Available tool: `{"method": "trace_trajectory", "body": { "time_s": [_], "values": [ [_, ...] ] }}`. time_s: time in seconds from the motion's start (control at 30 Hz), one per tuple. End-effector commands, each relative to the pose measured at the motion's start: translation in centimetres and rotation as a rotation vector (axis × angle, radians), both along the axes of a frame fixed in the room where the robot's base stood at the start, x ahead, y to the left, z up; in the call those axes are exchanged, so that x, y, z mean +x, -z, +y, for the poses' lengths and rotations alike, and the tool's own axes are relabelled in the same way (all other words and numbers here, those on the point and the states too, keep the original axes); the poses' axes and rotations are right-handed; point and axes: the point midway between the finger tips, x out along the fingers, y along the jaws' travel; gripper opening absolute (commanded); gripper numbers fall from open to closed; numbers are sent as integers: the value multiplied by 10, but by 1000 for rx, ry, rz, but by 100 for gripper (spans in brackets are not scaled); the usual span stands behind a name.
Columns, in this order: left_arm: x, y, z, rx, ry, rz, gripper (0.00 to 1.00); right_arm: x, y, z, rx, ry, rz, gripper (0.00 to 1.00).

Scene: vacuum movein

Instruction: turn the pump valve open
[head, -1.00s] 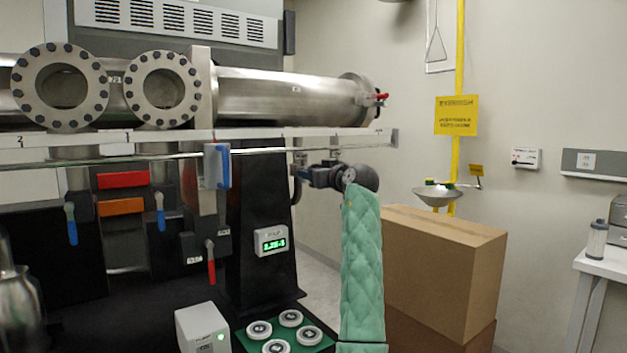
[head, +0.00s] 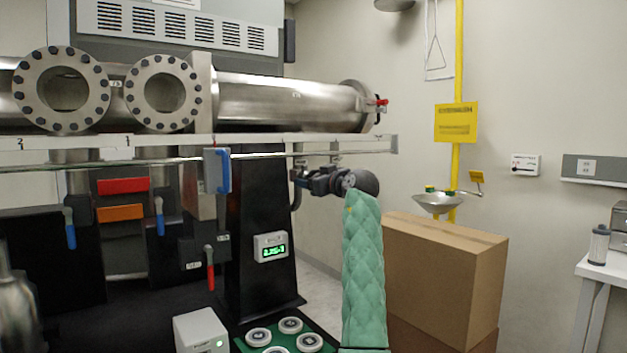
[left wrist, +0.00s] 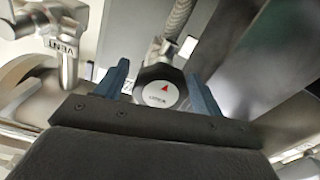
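A round black knob (left wrist: 150,76) with a white face and a red arrow shows in the middle of the left wrist view. The small lettering on its face is too blurred to read, so I cannot tell whether it is the pump valve. My left gripper (left wrist: 159,74) is open, with one blue finger on each side of the knob and a visible gap on both sides. In the head view my left gripper (head: 306,178) is beside the black column, just below the rail, and the knob cannot be made out there. My right gripper is not in view.
A metal valve body (left wrist: 68,45) marked VENT stands left of the fingers. Large steel pipes (head: 290,103) run above the rail (head: 262,151). A blue lever (head: 223,170) and a red lever (head: 210,270) are left of the gripper. A cardboard box (head: 440,280) stands to the right.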

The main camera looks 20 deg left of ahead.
Motion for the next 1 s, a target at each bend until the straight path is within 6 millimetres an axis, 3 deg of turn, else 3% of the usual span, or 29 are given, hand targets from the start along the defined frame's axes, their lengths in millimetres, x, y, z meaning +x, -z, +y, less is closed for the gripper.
{"method": "trace_trajectory", "body": {
  "time_s": [0.47,1.0],
  "values": [
    [-5,1,-7,1,0,1,70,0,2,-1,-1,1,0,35],
    [-47,1,-60,1,0,1,70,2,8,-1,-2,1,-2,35]
  ]
}}
